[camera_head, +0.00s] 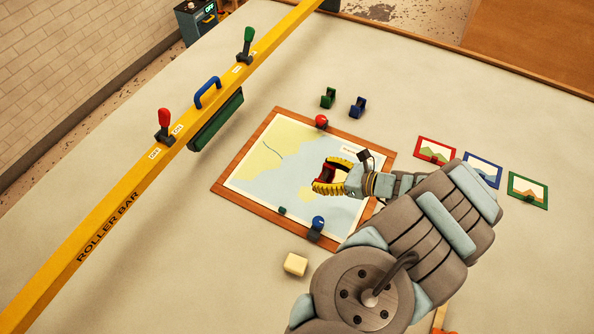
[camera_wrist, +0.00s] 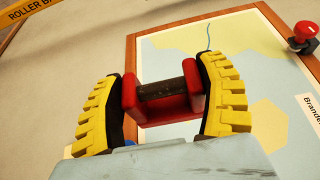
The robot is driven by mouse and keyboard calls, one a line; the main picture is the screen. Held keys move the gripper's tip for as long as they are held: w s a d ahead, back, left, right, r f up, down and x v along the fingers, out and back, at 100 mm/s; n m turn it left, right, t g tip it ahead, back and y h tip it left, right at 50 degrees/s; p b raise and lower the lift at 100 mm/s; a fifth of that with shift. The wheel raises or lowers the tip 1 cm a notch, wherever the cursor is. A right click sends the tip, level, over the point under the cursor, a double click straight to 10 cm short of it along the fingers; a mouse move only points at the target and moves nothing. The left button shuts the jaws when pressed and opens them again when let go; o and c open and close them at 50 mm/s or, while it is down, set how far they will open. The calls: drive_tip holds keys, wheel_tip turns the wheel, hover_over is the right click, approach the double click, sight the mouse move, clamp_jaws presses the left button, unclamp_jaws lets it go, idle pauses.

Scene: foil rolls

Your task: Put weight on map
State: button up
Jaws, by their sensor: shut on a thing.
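My gripper (camera_head: 330,176) has yellow ridged fingers and is shut on a red weight (camera_wrist: 165,100) with a dark cylindrical bar. In the wrist view the weight sits between the two fingertips (camera_wrist: 165,95), with the map behind it. The map (camera_head: 255,170) is pale blue and yellow in a brown wooden frame on the table. In the head view my gripper is over the right middle of the map. I cannot tell how high the weight is above it. A green weight (camera_head: 327,98) and a blue weight (camera_head: 358,107) stand behind the map's far edge.
A red knob (camera_head: 321,121) and a blue knob (camera_head: 317,224) sit at the map frame's edges. A yellow roller bar (camera_head: 120,200) with levers crosses the left. A cream block (camera_head: 295,264) lies in front. Three small pictures, including a red-framed one (camera_head: 435,150), lie right.

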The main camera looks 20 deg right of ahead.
drive_tip(key=shift+w+d+f+b, duration=0.1)
drive_tip(key=shift+w+f+b, duration=0.3)
drive_tip(key=shift+w, duration=0.2)
drive_tip(key=shift+w+d+f+b, duration=0.1)
drive_tip(key=shift+w+f+b, duration=0.25)
drive_tip(key=shift+w, duration=0.25)
drive_tip(key=shift+w+f+b, duration=0.85)
drive_tip(key=shift+w+f, duration=0.35)
drive_tip(key=shift+w, duration=0.45)
drive_tip(key=shift+w+f+b, duration=0.8)
drive_tip(key=shift+w+f, duration=0.4)
drive_tip(key=shift+w, duration=0.5)
drive_tip(key=shift+w+f+b, duration=0.85)
drive_tip(key=shift+w+f, duration=0.35)
drive_tip(key=shift+w, duration=0.45)
drive_tip(key=shift+w+d+f+b, duration=0.1)
drive_tip(key=shift+w+f+b, duration=0.2)
drive_tip(key=shift+w+b, duration=0.1)
drive_tip(key=shift+w+f+b, duration=0.25)
drive_tip(key=shift+f+b, duration=0.15)
drive_tip(key=shift+f, duration=0.15)
drive_tip(key=shift+f+b, duration=0.9)
drive_tip(key=shift+f, duration=0.4)
drive_tip(key=shift+f, duration=0.1)
